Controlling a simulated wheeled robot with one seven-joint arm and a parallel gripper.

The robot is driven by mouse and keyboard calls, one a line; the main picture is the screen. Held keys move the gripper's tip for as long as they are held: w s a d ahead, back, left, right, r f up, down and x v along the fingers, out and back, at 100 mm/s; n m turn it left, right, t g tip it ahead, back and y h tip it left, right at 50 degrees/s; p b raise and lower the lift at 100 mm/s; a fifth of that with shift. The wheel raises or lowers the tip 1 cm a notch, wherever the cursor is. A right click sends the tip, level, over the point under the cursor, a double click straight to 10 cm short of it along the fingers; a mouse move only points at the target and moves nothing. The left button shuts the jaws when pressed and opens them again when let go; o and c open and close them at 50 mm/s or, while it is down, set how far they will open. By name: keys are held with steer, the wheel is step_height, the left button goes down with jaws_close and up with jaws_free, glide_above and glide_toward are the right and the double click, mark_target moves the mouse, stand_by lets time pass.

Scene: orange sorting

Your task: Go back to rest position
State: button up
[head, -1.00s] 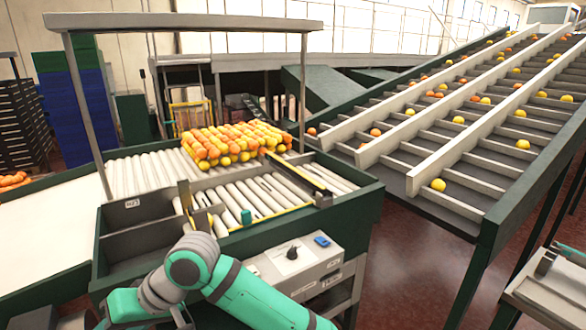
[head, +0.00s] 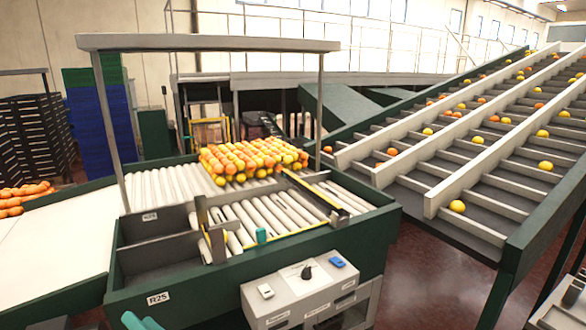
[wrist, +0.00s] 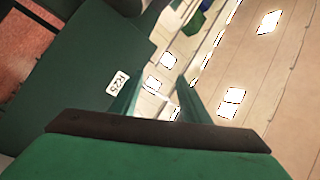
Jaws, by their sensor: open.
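My gripper (wrist: 160,88) shows in the wrist view with its two green fingers apart and nothing between them. Beyond it, the dark green side of the sorting station with a white R2S label (wrist: 118,82) appears tilted, with the bright ceiling behind. In the head view, only a small green bit of my arm shows at the bottom left edge, and the gripper cannot be made out there. The sorting station (head: 210,283) stands in front, with a pile of oranges and yellow fruit (head: 252,160) at the back of its rollers.
A control box (head: 300,285) with a black knob and a blue switch is on the station's front. A sloping conveyor (head: 440,180) with scattered fruit rises at the right. Two dark bins (head: 150,258) sit at the station's left. An overhead frame (head: 205,43) spans it.

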steer(key=s+d+f+m+t+h, duration=0.4)
steer(key=d+f+h, duration=0.2)
steer(key=d+f, duration=0.4)
steer(key=s+d+f+m+t+h, duration=0.4)
steer(key=d+f+h, duration=0.2)
steer(key=d+f, duration=0.35)
steer(key=s+d+f+n+h, duration=0.2)
steer(key=s+d, duration=0.5)
steer(key=s, duration=0.4)
steer(key=s+d+f+n+g+h, duration=0.1)
steer(key=s+d+n+h, duration=0.2)
steer(key=s+d, duration=0.5)
steer(key=s+n, duration=0.1)
steer(key=s, duration=0.3)
steer(key=shift+d+f+n, duration=0.25)
steer(key=shift+f+n, duration=0.1)
steer(key=shift+n, duration=0.05)
steer(key=shift+s, duration=0.1)
